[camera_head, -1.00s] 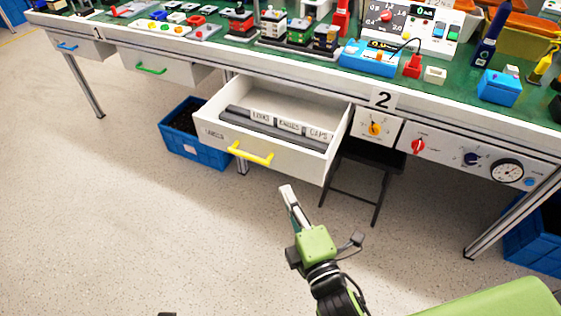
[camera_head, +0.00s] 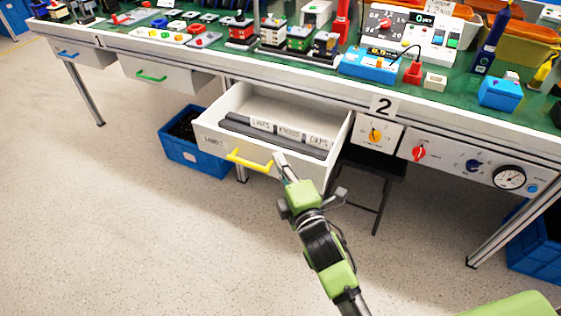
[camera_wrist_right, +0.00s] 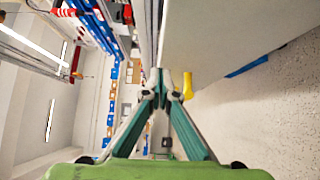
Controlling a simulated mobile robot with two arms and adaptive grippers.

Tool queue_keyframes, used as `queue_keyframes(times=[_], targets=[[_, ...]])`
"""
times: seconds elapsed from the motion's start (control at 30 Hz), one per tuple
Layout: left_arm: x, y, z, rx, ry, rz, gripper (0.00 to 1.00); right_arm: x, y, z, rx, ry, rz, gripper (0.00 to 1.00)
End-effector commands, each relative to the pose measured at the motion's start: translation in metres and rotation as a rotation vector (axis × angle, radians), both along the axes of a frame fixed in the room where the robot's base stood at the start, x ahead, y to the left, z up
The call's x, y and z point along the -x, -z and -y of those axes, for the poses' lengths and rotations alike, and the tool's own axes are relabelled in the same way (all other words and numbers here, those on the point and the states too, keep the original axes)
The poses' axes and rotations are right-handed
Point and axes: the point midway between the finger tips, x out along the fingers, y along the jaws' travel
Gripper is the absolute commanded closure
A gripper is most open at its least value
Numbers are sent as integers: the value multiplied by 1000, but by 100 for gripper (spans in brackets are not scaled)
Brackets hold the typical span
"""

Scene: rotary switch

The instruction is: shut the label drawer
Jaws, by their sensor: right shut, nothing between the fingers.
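The label drawer (camera_head: 212,139) is a white drawer under the bench, pulled open, with a yellow handle (camera_head: 249,160) on its front. Inside lie dark strips and white label blocks (camera_head: 290,133). My right gripper (camera_head: 279,160) is shut and empty, its tips at the drawer front just right of the handle. Whether they touch the front is unclear. In the right wrist view the shut fingertips (camera_wrist_right: 160,78) are beside the pale drawer front (camera_wrist_right: 215,40) and the yellow handle (camera_wrist_right: 188,86). My left gripper is not in view.
The bench top (camera_head: 345,88) above carries several devices. A blue crate (camera_head: 190,146) stands on the floor behind the drawer's left side. A panel with knobs (camera_head: 465,160) is to the right, a black stool (camera_head: 375,185) below it. The floor in front is clear.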

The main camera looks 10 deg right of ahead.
Motion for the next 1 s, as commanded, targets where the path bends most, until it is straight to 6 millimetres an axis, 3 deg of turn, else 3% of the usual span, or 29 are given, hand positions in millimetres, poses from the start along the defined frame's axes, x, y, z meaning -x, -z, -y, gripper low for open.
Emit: queue_keyframes(times=[0.57,0.77,1.0], targets=[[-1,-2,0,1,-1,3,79,-9,-1,7,3,0,-1,100],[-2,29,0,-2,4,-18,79,-35,-3,27,5,1,1,100],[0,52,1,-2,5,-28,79,-83,-2,64,7,3,1,100]])
